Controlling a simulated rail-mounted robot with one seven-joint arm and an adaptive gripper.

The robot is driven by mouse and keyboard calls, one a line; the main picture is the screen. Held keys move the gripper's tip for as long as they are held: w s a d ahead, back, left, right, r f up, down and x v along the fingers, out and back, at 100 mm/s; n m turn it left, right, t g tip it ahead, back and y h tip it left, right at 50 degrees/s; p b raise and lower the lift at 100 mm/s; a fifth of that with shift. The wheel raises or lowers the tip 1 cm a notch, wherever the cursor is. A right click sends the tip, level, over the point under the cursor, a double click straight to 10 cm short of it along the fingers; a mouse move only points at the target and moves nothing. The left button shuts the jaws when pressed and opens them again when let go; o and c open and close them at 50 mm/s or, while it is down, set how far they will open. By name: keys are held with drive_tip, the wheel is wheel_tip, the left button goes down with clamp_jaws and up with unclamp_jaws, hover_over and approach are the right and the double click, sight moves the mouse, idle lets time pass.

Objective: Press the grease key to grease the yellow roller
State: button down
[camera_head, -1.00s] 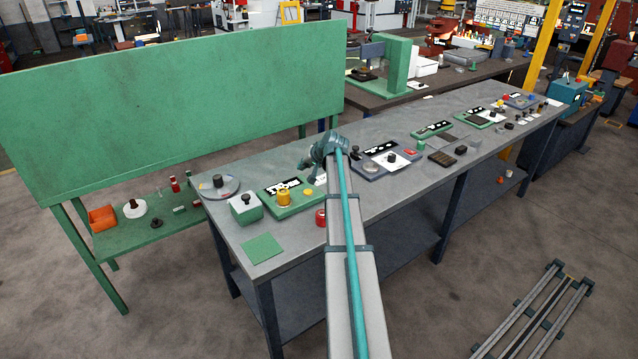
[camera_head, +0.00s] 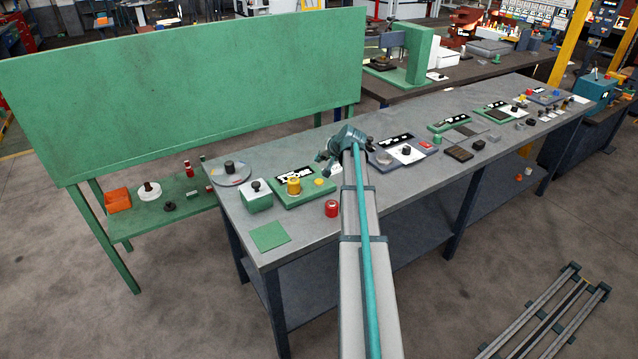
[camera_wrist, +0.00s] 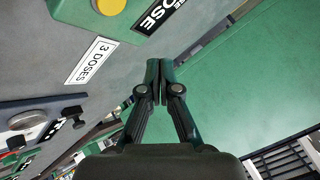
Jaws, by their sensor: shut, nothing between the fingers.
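The yellow roller (camera_head: 294,187) stands upright on a green plate (camera_head: 290,199) near the left end of the grey workbench. A low yellow round button (camera_head: 318,182) sits to its right on the plate; I cannot tell for sure whether it is the grease key. In the wrist view a yellow round top (camera_wrist: 110,5) shows at the upper edge, near a partly cut "DOSE" label (camera_wrist: 160,14) and a "3 DOSES" label (camera_wrist: 90,60). My gripper (camera_head: 322,158) is above the bench, behind and right of the button. Its fingers (camera_wrist: 157,72) are shut and empty, apart from the button.
A red can (camera_head: 332,208) stands in front of the plate. A box with a black knob (camera_head: 257,198) is left of it, and a round grey dish (camera_head: 230,175) behind that box. A large green panel (camera_head: 190,85) rises behind. A flat green square (camera_head: 269,235) lies at the front.

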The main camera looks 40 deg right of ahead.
sight(320, 182)
wheel_tip(320, 182, down, 7)
drive_tip(key=b, duration=0.3)
drive_tip(key=shift+f, duration=0.15)
drive_tip(key=shift+f, duration=0.1)
idle(1.3)
drive_tip(key=shift+f+b, duration=0.3)
drive_tip(key=shift+b, duration=0.25)
drive_tip(key=shift+f+b, duration=0.35)
drive_tip(key=shift+f, duration=0.05)
idle(0.5)
drive_tip(key=shift+r, duration=0.85)
drive_tip(key=shift+r+p, duration=1.15)
drive_tip(key=shift+r, duration=1.35)
